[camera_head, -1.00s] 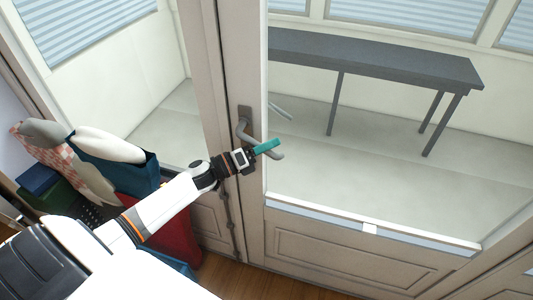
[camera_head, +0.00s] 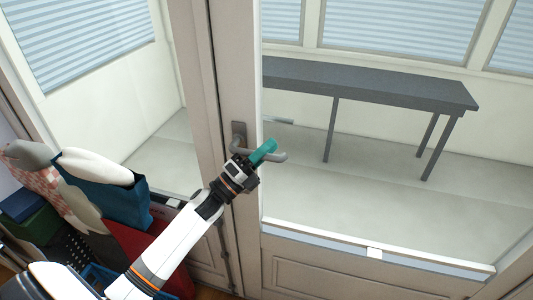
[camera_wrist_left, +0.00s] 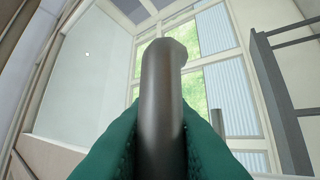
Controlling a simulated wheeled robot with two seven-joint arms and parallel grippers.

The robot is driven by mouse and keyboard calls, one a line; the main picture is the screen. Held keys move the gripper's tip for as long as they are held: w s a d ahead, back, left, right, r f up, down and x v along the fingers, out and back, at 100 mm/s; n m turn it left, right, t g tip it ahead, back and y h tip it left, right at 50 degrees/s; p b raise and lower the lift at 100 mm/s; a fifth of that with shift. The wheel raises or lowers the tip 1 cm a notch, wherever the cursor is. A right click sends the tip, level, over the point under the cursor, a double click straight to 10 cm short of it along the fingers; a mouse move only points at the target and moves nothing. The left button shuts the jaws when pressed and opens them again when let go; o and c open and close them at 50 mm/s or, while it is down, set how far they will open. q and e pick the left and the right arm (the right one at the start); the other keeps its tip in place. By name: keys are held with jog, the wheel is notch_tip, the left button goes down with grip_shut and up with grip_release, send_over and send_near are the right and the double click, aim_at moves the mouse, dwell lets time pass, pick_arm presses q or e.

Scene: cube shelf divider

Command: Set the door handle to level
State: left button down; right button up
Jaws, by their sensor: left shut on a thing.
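The grey metal door handle (camera_head: 278,157) is on the cream door's frame, with its backplate (camera_head: 239,134) upright. The lever runs out to the right and looks close to level. The matching lever on the far side (camera_head: 279,121) shows through the glass and also looks nearly level. My left gripper (camera_head: 263,152) has its teal fingers shut on the lever. In the left wrist view the lever (camera_wrist_left: 161,100) stands between the two teal fingers (camera_wrist_left: 160,150). Part of the lever is hidden by the gripper. My right gripper is in neither view.
The glazed door (camera_head: 225,60) appears shut. A dark grey table (camera_head: 370,82) stands beyond the glass. At the lower left are a blue bag (camera_head: 110,205), a red item (camera_head: 150,243) and a green box (camera_head: 38,226), close to my left arm.

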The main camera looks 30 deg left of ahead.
pick_arm(q)
jog(key=shift+r, duration=0.1)
jog(key=c, duration=1.3)
grip_release()
jog(key=shift+c, duration=0.2)
jog(key=shift+s, duration=0.1)
jog(key=shift+s+a+f, duration=0.15)
jog(key=shift+s+f, duration=0.05)
jog(key=shift+f, duration=0.15)
jog(key=b+v, duration=0.4)
jog(key=v, duration=0.7)
jog(key=shift+s, duration=0.15)
jog(key=shift+a+r, duration=0.1)
